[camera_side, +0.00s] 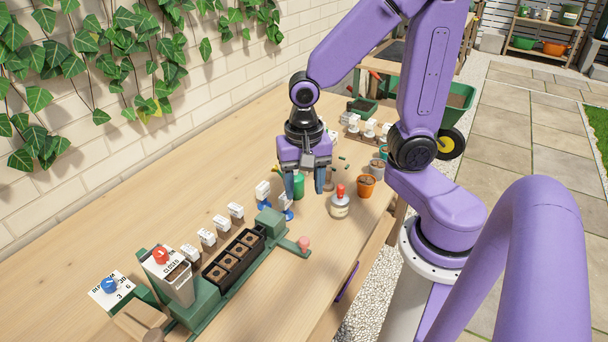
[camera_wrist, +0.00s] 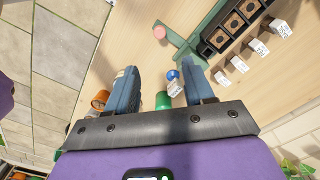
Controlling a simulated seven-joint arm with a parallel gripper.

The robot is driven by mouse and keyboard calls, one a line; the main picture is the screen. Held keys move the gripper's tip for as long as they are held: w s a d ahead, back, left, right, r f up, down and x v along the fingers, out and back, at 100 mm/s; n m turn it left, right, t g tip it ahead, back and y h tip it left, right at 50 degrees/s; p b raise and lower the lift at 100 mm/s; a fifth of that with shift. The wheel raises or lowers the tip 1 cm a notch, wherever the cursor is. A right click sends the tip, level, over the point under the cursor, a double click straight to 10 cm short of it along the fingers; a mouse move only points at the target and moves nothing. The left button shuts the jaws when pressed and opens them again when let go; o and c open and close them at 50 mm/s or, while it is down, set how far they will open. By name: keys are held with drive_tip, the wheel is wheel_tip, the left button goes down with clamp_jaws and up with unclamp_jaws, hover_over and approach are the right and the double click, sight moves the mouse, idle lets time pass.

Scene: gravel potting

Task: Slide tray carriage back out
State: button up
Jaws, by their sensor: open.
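The tray carriage is a green frame (camera_side: 268,221) holding a black tray (camera_side: 232,272) with several brown square cells. A green arm ending in a pink knob (camera_side: 304,243) sticks out at its near right end. The wrist view also shows the knob (camera_wrist: 160,32) and part of the black tray (camera_wrist: 208,50). The hopper (camera_side: 180,287), with a red knob (camera_side: 160,254) and a CLOSED label, stands at the tray's left end. My gripper (camera_side: 305,185) is open and empty above the table, beyond and apart from the pink knob. Its spread fingers show in the wrist view (camera_wrist: 160,72).
A white bottle with a red cap (camera_side: 340,206) stands right of the knob. White labelled blocks (camera_side: 221,222) line the tray's far side. Blue-based tags (camera_side: 286,206), a green cylinder (camera_side: 298,186) and an orange pot (camera_side: 366,186) stand near my gripper. The front table is clear.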

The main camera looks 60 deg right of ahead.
drive_tip(key=shift+r, duration=1.05)
drive_tip(key=shift+s, duration=0.1)
drive_tip(key=s+r+n, duration=0.1)
drive_tip(key=s+n, duration=0.4)
drive_tip(key=n, duration=0.5)
drive_tip(key=s+a+n, duration=0.1)
drive_tip(key=s+n, duration=0.5)
drive_tip(key=n, duration=0.5)
drive_tip(key=shift+s+a+r+n, duration=0.2)
drive_tip(key=shift+s+r+n, duration=0.1)
drive_tip(key=shift+r, duration=0.1)
